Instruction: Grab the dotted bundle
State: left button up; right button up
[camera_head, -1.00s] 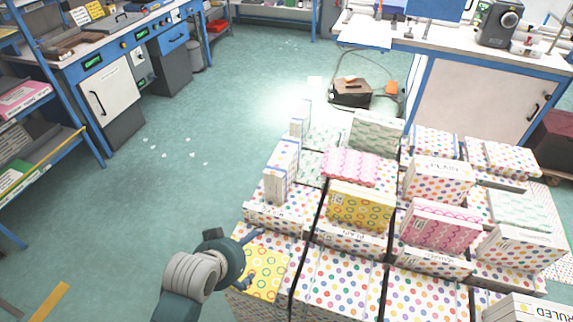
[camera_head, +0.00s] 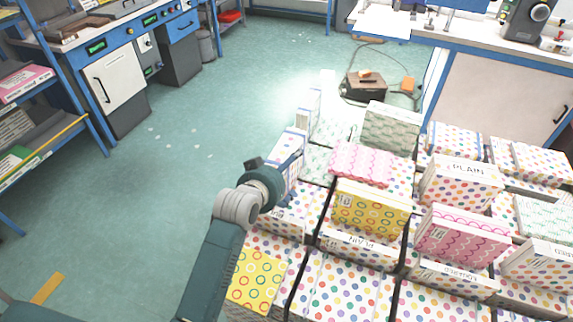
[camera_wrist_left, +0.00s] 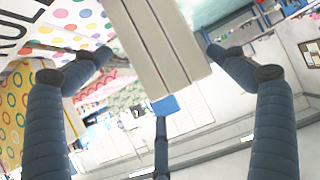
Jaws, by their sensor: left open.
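An upright dotted bundle (camera_head: 292,146) stands in the left column of the display, its lower part hidden behind my left gripper. My left gripper (camera_head: 280,170) is at its near left side. In the left wrist view, the open fingers of my left gripper (camera_wrist_left: 156,60) spread to either side of a pale block with layered page edges (camera_wrist_left: 165,40), apparently this bundle. I cannot tell whether any finger touches it. Other dotted bundles stand to the right, such as the one marked PLAIN (camera_head: 460,185). My right gripper is not in view.
A yellow ringed bundle (camera_head: 258,280) lies at the near left. A yellow ringed bundle (camera_head: 370,212) and a pink wavy bundle (camera_head: 462,236) stand in neighbouring compartments. Dark dividers separate the columns. Open green floor (camera_head: 190,190) lies left of the display.

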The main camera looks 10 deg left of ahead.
pick_arm(q)
jog(key=shift+a+p+x, duration=0.2)
jog(key=shift+p+x, duration=0.05)
jog(key=shift+x, duration=1.45)
jog(key=shift+a+p+x, duration=0.2)
jog(key=shift+p+x, duration=0.05)
jog(key=shift+x, duration=1.45)
jog(key=shift+c, duration=0.3)
jog(key=shift+s, duration=0.1)
jog(key=c, duration=2)
jog(key=shift+o, duration=0.2)
jog(key=shift+r, duration=0.3)
jog(key=shift+w+a+f, duration=0.1)
jog(key=shift+w, duration=0.15)
